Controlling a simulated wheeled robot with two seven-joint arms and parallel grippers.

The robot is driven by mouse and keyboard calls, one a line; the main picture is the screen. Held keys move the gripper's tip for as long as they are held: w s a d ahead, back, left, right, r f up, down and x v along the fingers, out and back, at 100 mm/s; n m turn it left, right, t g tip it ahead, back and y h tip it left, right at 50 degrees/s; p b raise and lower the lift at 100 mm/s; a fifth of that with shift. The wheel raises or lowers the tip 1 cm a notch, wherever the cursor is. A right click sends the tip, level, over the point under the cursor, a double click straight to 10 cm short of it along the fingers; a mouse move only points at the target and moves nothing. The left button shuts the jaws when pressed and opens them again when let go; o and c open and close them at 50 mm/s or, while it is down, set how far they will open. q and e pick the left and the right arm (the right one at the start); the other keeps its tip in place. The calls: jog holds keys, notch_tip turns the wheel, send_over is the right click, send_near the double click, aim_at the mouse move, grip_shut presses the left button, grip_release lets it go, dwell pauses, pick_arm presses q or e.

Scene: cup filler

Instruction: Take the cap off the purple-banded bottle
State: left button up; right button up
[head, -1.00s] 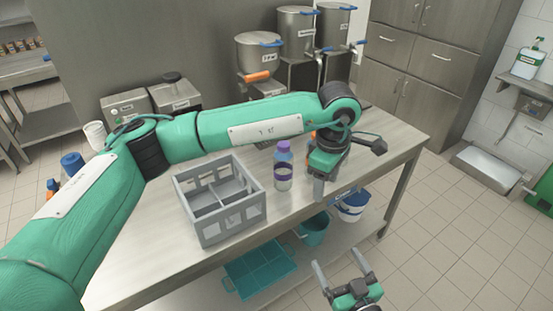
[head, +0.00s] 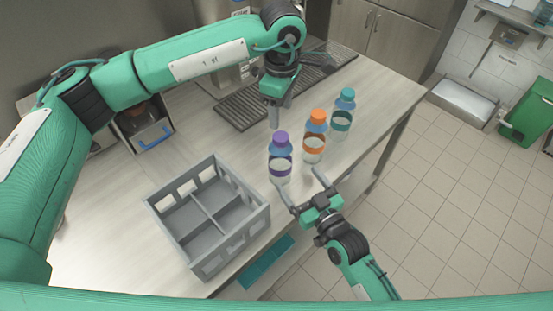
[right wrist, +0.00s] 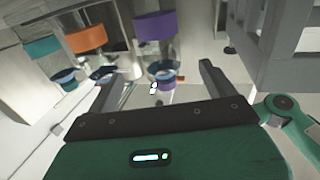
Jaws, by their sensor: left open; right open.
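The purple-banded bottle (head: 280,164) stands upright on the table with its purple cap (head: 281,137) on. Its purple band (right wrist: 155,25) shows at the top of the right wrist view. My left gripper (head: 274,122) is open and points down just beyond the cap in the head view; the gap between them is hard to judge. My right gripper (head: 297,180) is open and empty at the table's front edge. Its fingers point towards the lower part of the bottle, one on each side in the picture, apparently short of it.
An orange-banded bottle (head: 315,140) and a teal-banded bottle (head: 343,112) stand to the right, both capped. A grey divided crate (head: 163,222) stands on the left, with empty compartments in view. A dark drain grate (head: 240,112) lies behind.

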aim_at(277, 151)
jog(key=x, duration=1.2)
jog(key=shift+w+a, duration=0.15)
grip_shut()
pick_arm(q)
jog(key=m, duration=0.7)
jog(key=shift+d, duration=0.1)
jog(key=m, duration=0.6)
jog(key=shift+m, duration=0.3)
jog(key=shift+f, duration=3.95)
